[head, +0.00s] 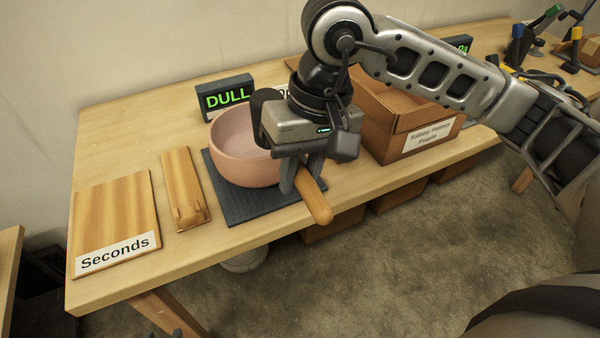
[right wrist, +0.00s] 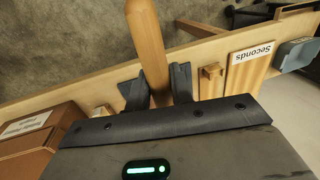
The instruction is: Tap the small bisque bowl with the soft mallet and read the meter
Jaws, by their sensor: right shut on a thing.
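The pinkish bisque bowl (head: 238,160) stands upright on a dark mat (head: 245,209), partly hidden by my right gripper. My right gripper (head: 302,180) is shut on the wooden handle of the mallet (head: 316,202), beside the bowl's right side. The handle also shows between the fingers in the right wrist view (right wrist: 146,38). A dark rounded part, apparently the mallet head (head: 261,101), shows above the bowl's rim; I cannot tell if it touches. The meter (head: 227,96) behind the bowl reads "DULL" in green.
A wooden rest (head: 184,186) lies left of the mat. The "Seconds" board (head: 115,215) lies at the table's left end. A cardboard box (head: 395,140) marked fragile stands right of my gripper. Another green display (head: 461,46) is partly hidden behind my arm.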

